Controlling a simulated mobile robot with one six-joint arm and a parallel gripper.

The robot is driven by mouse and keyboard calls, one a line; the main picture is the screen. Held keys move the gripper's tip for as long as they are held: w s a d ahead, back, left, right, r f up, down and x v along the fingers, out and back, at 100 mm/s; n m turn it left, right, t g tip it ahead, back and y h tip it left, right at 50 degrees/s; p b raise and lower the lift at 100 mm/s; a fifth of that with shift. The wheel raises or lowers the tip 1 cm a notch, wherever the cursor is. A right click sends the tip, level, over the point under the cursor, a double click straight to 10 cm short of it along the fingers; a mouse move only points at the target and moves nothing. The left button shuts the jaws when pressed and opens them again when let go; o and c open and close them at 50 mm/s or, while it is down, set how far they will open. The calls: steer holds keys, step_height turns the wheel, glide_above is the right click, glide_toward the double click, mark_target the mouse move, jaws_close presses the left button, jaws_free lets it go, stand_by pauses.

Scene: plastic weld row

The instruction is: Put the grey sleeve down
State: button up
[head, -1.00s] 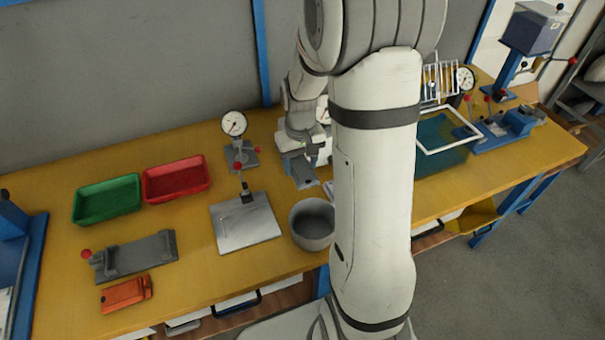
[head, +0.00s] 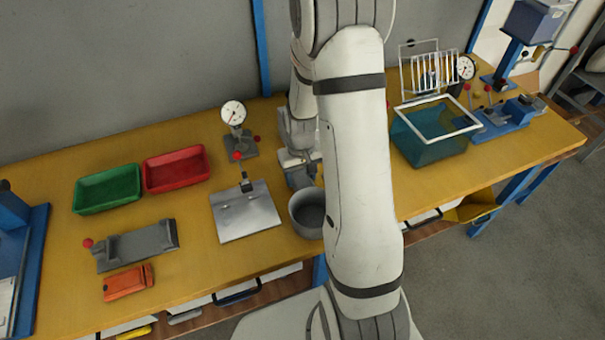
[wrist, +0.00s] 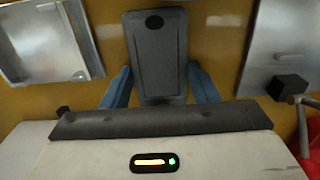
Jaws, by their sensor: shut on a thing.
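In the wrist view, the grey sleeve (wrist: 157,60) is a flat, dark grey block with a dark round spot near its far end. The blue fingers of my gripper (wrist: 160,88) press on its two sides and are shut on it. A yellow worktop shows around the sleeve; I cannot tell whether the sleeve touches it. In the head view, my white arm covers much of the middle of the bench, and the fingers and sleeve cannot be made out clearly there.
On the bench are a grey bowl (head: 307,213), a metal plate (head: 245,219), a dial gauge (head: 234,114), green (head: 108,190) and red (head: 176,170) trays, an orange block (head: 128,283) and a teal bin (head: 432,148). Bare worktop shows front left.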

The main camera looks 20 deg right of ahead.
steer(key=o, duration=1)
